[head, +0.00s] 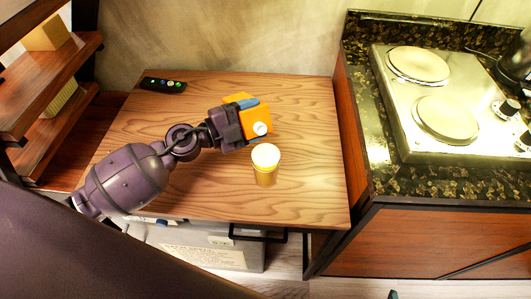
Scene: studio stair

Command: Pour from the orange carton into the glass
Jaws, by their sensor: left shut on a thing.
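The orange carton (257,113) has a white cap (261,128) and a blue patch. My left gripper (237,119) is shut on it, over the wooden table. The carton looks tipped, with its cap toward the near right, close to the glass. The glass (266,170) stands upright on the table, just nearer than the cap. It looks amber lower down, with a pale top; I cannot tell how full it is. No stream shows between cap and glass. My right gripper is not in view.
The wooden table (313,124) has free room right of the glass. A dark remote (163,85) lies at its back left corner. A counter with a two-plate hob (445,87) adjoins on the right. Wooden shelves (52,85) stand at the left. A grey box (205,250) sits below.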

